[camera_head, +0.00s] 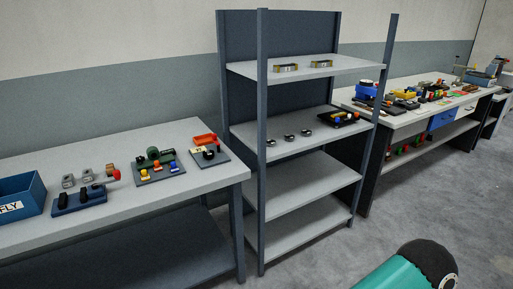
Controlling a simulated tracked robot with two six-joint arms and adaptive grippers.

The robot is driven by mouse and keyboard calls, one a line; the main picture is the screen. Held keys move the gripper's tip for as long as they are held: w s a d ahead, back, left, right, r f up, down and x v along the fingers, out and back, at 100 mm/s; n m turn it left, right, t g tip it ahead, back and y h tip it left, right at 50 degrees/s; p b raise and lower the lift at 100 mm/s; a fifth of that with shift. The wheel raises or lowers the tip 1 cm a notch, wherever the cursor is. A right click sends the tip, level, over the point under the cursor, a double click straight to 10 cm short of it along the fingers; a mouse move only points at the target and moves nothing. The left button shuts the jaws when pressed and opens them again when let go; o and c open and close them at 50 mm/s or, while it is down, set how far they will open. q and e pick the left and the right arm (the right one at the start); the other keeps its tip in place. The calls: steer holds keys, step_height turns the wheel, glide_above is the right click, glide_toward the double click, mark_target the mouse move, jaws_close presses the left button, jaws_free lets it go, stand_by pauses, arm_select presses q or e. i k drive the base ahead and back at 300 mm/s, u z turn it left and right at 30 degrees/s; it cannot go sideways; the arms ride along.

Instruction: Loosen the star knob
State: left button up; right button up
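I cannot pick out the star knob for certain at this distance. Small fixtures with black, yellow, red and green parts stand on the left bench (120,224). One is a blue base (79,199) with two black upright pieces. Another is a dark board (157,172) with green, yellow and orange parts. A third board (209,157) carries a dark round part and an orange-red tray (206,140). Neither of my grippers is in view.
A blue bin (20,197) marked "FLY" stands at the left bench's left end. An open grey shelf unit (305,196) stands mid-view, with metal parts on its upper shelves. A cluttered long bench (400,119) runs behind it. The floor (385,218) at right is clear.

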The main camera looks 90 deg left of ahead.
mark_target(140, 159)
steer(key=z, duration=0.45)
steer(key=i, duration=0.4)
steer(key=u, duration=2.5)
steer(key=i, duration=0.3)
steer(key=u, duration=2.4)
steer(key=k, duration=0.35)
steer(key=u, duration=0.35)
steer(key=i, duration=1.45)
steer(key=z, duration=0.5)
